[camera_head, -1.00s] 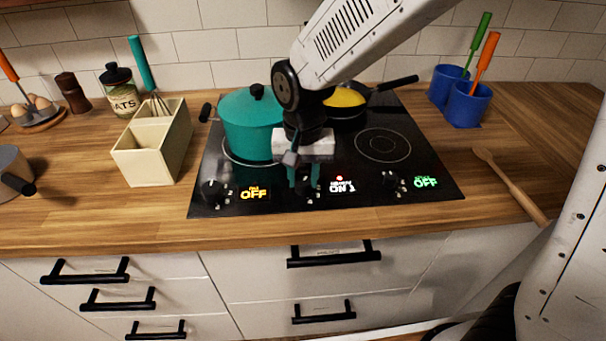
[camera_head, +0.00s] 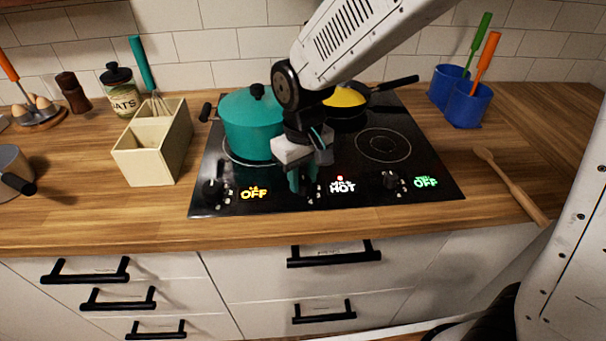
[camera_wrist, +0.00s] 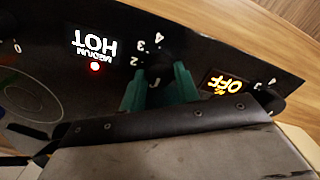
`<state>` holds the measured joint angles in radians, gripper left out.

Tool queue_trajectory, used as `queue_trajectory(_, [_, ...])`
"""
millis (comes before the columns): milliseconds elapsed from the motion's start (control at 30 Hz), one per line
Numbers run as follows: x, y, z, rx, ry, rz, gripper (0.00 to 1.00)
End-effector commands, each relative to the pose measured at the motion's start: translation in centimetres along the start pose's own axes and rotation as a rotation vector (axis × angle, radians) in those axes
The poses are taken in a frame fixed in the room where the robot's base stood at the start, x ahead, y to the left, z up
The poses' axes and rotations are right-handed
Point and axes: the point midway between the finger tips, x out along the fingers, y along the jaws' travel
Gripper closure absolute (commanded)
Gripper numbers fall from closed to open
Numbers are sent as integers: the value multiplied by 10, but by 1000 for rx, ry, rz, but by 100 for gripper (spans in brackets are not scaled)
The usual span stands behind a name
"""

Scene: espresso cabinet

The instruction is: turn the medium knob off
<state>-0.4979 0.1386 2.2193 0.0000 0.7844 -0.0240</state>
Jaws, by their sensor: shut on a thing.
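The medium knob (camera_wrist: 160,76) is dark and sits on the front strip of the black cooktop (camera_head: 425,160). In the wrist view, my gripper (camera_wrist: 158,90) has its teal fingers on either side of it, shut on it. In the head view, my gripper (camera_head: 303,182) reaches down to the knob and mostly hides it. The medium display (camera_head: 343,187) reads HOT in white with a red light. It also shows upside down in the wrist view (camera_wrist: 95,46), labelled MEDIUM.
A left knob (camera_head: 213,190) has a yellow OFF display (camera_head: 253,194). A right knob (camera_head: 391,180) has a green OFF display (camera_head: 426,182). A teal pot (camera_head: 250,125) and a pan with yellow contents (camera_head: 345,97) stand behind my gripper. The right front burner (camera_head: 383,145) is bare.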

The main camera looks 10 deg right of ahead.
Motion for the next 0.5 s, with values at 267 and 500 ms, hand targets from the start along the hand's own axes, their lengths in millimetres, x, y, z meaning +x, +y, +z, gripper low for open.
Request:
queue_trajectory(267, [-1,0,-1,-48,3,0,92])
queue_trajectory(500, [-1,0,-1,-51,3,0,92])
